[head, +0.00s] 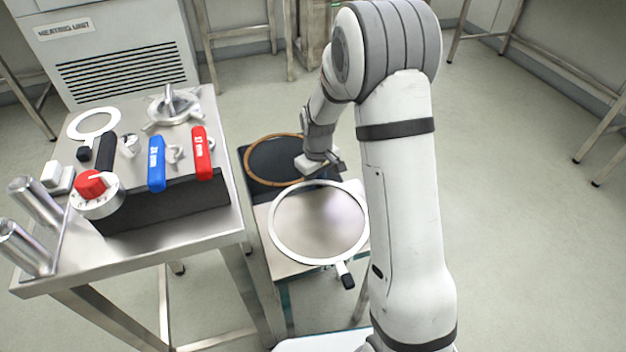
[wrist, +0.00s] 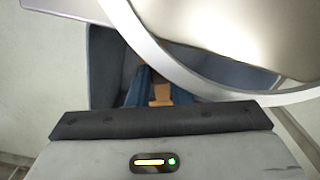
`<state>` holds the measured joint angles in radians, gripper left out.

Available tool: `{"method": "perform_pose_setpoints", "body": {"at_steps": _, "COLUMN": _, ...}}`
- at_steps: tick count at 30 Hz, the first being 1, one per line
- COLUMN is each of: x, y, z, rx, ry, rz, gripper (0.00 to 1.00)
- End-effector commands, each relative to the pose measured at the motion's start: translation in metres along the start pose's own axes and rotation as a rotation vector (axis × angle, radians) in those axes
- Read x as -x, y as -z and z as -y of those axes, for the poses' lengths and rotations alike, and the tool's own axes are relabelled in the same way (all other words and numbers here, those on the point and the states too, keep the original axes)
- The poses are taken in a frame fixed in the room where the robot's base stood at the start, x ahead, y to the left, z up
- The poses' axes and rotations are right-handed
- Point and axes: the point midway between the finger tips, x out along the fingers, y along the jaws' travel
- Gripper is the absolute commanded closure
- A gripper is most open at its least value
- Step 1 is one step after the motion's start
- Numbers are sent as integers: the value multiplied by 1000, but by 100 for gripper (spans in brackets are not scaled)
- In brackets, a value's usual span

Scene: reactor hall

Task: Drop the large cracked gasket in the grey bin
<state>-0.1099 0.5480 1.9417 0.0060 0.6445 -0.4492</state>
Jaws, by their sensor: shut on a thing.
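The large gasket (head: 251,148) is a thin orange-brown ring. In the head view it hangs over the dark grey bin (head: 258,190), whose dark inside shows through the ring. My gripper (head: 306,168) is at the ring's right side. In the wrist view my gripper (wrist: 157,90) is shut on a brown piece of the gasket (wrist: 161,92), between blue fingers. The bin's blue-grey inside (wrist: 103,65) shows below. No crack can be made out, and my gripper hides part of the ring.
The steel table (head: 150,255) at left holds a white ring (head: 76,123), blue (head: 156,165) and red (head: 202,153) handles, and a red knob (head: 91,184).

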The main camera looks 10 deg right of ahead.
Motion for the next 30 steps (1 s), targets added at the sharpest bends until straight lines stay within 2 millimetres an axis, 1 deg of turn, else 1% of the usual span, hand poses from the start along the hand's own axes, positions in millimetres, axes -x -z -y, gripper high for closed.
{"method": "perform_pose_setpoints", "body": {"at_steps": 1, "x": -4, "y": 0, "z": 0, "rx": -1, "ry": 0, "rz": -1, "gripper": 100}}
{"method": "perform_pose_setpoints", "body": {"at_steps": 7, "x": -2, "y": 0, "z": 0, "rx": -1, "ry": 0, "rz": -1, "gripper": 100}}
{"method": "perform_pose_setpoints", "body": {"at_steps": 8, "x": -2, "y": 0, "z": 0, "rx": -2, "ry": 0, "rz": -1, "gripper": 81}}
{"method": "perform_pose_setpoints", "body": {"at_steps": 17, "x": -2, "y": 0, "z": -1, "rx": -2, "ry": 0, "rz": 0, "gripper": 56}}
{"method": "perform_pose_setpoints", "body": {"at_steps": 25, "x": -1, "y": 0, "z": -1, "rx": -3, "ry": 0, "rz": 0, "gripper": 56}}
{"method": "perform_pose_setpoints", "body": {"at_steps": 30, "x": 15, "y": 0, "z": -1, "rx": -3, "ry": -1, "rz": -1, "gripper": 56}}
